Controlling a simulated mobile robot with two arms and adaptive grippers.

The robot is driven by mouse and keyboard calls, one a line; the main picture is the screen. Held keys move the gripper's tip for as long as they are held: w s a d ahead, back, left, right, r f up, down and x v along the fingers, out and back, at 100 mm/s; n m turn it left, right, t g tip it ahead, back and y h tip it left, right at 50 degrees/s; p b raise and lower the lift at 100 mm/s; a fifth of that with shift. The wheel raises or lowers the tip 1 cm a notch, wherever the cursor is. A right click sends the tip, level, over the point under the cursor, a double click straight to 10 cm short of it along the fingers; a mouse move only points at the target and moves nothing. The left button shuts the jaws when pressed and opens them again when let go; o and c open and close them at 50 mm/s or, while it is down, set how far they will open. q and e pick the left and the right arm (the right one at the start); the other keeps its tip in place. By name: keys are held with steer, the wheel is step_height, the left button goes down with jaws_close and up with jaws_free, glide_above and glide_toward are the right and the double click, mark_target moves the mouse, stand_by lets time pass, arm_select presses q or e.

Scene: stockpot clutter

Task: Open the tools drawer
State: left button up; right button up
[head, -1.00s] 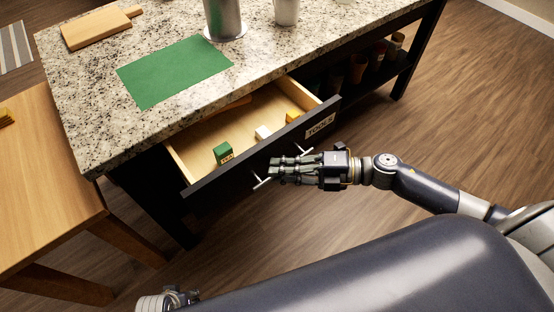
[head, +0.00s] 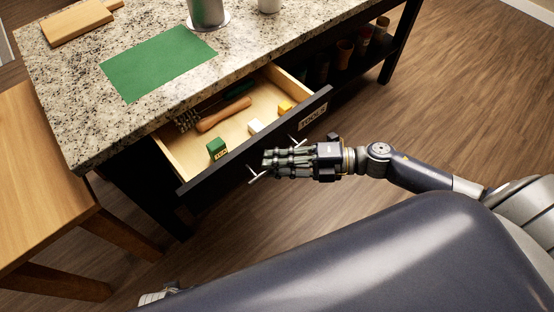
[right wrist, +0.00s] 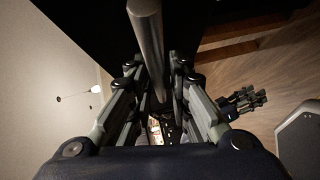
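The tools drawer (head: 215,170), with a dark front and a "TOOLS" label (head: 312,116), stands open under the granite counter. Its light wood inside shows. Its silver bar handle (head: 256,175) sticks out at both sides of my right gripper (head: 268,163). In the right wrist view the handle (right wrist: 147,35) runs between the fingers, which are closed around it. My left gripper (right wrist: 246,101) shows small in the right wrist view, away from the drawer. Only a piece of the left arm shows at the bottom left of the head view.
The drawer holds a green box (head: 217,148), a white and yellow block (head: 256,126), a yellow item (head: 285,107) and a wooden-handled tool (head: 223,115). A green mat (head: 158,62), cutting board (head: 77,23) and metal pot (head: 207,12) are on the counter. A wooden table (head: 45,170) stands left.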

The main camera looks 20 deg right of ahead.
steer(key=shift+d, duration=0.1)
steer(key=v, duration=1.2)
